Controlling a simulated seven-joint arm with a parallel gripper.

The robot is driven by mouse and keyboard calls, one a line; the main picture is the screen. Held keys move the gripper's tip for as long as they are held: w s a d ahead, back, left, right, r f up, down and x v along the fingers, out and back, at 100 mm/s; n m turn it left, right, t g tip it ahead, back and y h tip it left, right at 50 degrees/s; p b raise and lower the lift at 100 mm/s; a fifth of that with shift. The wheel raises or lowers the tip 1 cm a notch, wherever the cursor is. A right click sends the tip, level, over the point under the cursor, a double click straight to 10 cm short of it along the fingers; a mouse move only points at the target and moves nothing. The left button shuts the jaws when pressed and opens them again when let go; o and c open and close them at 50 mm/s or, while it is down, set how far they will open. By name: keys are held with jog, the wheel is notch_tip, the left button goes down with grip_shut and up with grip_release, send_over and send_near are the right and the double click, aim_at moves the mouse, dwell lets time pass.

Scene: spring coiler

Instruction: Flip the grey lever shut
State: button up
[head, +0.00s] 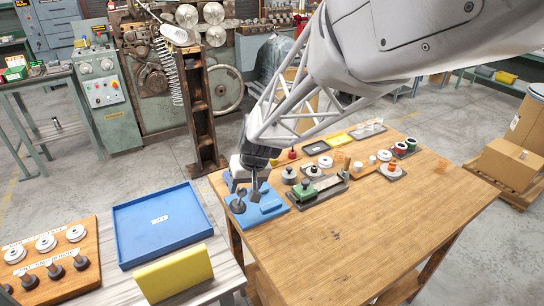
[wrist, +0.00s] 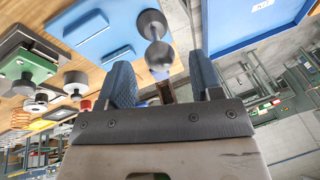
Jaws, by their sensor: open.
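A blue fixture (head: 268,211) lies at the left corner of the wooden table; it also shows at the top of the wrist view (wrist: 85,32). A dark grey knobbed piece (head: 238,204), which looks like the grey lever, stands at its left side. In the wrist view it is a grey post with a round ball end (wrist: 159,55), pointing towards the gap between my fingers. My gripper (head: 246,184) is open just above the fixture. In the wrist view my blue-padded fingers (wrist: 163,80) are apart with nothing clamped between them. Whether a finger touches the ball I cannot tell.
A green-topped block (head: 305,190) and several small discs and trays stand right of the fixture. The wooden table's front (head: 345,240) is clear.

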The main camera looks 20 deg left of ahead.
jog(key=shift+v, duration=1.6)
jog(key=shift+d+r, duration=0.1)
jog(key=shift+d, duration=0.15)
jog(key=s+d+r+m, duration=0.1)
jog(key=d+r, duration=0.1)
jog(key=d, duration=0.4)
jog(key=s+d+r+m, duration=0.1)
jog(key=d+r, duration=0.2)
jog(key=d, duration=0.4)
jog(key=s+d+r+m+t+h, duration=0.1)
jog(key=s+d+r+m+h, duration=0.1)
jog(key=s+d, duration=0.7)
jog(key=s+d+r+m+h, duration=0.2)
jog(key=s+d, duration=0.8)
jog(key=d, duration=0.8)
jog(key=shift+s+d+r+m+t, duration=0.2)
jog(key=shift+s+d+m+t, duration=0.15)
jog(key=shift+m, duration=0.25)
jog(key=shift+a, duration=0.1)
